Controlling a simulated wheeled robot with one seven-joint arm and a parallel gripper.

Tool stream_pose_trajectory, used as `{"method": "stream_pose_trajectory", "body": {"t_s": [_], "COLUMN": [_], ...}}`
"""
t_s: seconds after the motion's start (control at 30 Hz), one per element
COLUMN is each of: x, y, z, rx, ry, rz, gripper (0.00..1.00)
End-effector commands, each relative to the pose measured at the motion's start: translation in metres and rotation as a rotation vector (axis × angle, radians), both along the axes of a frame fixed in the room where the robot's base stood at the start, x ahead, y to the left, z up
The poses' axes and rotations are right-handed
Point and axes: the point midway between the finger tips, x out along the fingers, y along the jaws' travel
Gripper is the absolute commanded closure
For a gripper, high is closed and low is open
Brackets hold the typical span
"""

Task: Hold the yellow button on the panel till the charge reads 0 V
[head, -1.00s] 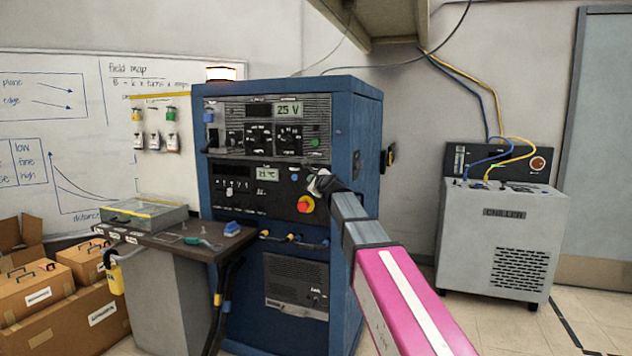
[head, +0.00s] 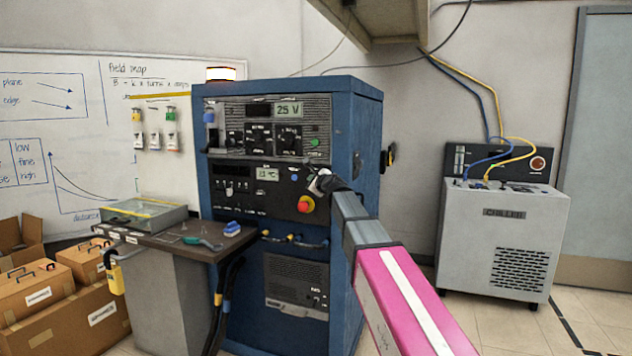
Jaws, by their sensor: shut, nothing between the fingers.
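The blue cabinet (head: 355,130) stands in the middle with two dark panels on its front. Its upper display (head: 288,109) reads 25 V. My gripper (head: 316,181) is shut with its tip at the right side of the lower panel (head: 235,205), just above a red knob on a yellow base (head: 306,204). I cannot make out a separate yellow button; the gripper hides that part of the panel. I cannot tell whether the tip touches or presses anything.
A side table (head: 165,242) with a clear-lidded box, a blue item and a green-handled tool stands left of the cabinet. A grey chiller (head: 500,240) stands at the right. A shelf (head: 385,15) overhangs above. Boxes (head: 40,290) fill the lower left.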

Motion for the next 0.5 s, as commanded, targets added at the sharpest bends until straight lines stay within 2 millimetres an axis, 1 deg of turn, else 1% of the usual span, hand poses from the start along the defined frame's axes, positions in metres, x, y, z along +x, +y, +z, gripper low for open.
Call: {"method": "stream_pose_trajectory", "body": {"t_s": [0.5], "x": [0.0044], "y": [-0.0015], "z": [0.0], "rx": [0.0], "ry": [0.0], "rz": [0.0], "gripper": [1.0]}}
